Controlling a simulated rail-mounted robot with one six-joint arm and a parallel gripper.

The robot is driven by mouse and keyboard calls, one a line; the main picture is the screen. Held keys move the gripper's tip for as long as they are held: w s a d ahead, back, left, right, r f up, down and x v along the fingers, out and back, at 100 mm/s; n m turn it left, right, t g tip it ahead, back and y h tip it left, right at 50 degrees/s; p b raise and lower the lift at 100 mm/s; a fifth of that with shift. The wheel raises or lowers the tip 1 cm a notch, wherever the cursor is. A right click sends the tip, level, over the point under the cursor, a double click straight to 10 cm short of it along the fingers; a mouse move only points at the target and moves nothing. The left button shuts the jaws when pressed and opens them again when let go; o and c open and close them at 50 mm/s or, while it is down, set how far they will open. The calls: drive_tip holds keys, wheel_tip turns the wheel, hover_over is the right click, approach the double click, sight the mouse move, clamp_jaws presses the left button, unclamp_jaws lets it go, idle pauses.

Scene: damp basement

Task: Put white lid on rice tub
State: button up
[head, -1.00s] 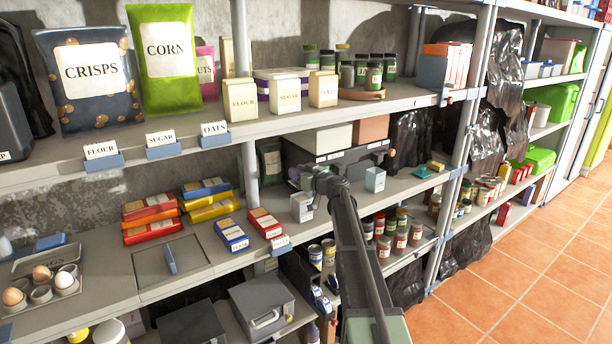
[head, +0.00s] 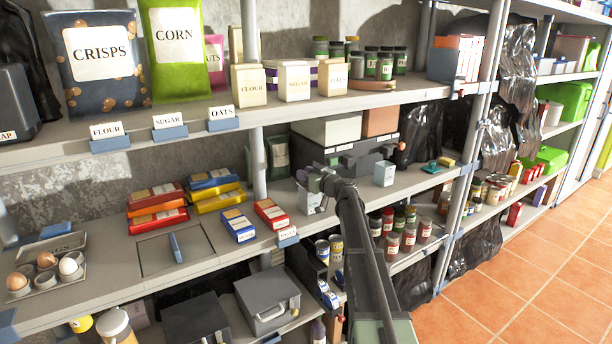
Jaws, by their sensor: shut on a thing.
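My gripper (head: 318,180) is at the far end of my arm over the middle shelf, seen from behind and small. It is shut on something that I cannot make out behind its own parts. A small pale tub (head: 309,201) stands just below and beside it, partly hidden by my arm. Another small pale tub (head: 385,173) stands to the right on the same shelf. Their labels are too small to read, so I cannot tell which is the rice tub. I cannot make out a white lid anywhere.
Tubs marked flour (head: 247,91), sugar (head: 294,81) and oats (head: 335,79) stand on the upper shelf. Red and blue packets (head: 254,221) lie left of my gripper. Dark boxes (head: 350,160) stand behind it. Several jars (head: 393,243) stand on the lower shelf.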

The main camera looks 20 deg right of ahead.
drive_tip(key=shift+f+b, duration=0.3)
drive_tip(key=shift+f, duration=0.05)
drive_tip(key=o, duration=1)
drive_tip(key=v, duration=1)
drive_tip(key=shift+s+d, duration=0.15)
drive_tip(key=shift+s, duration=0.25)
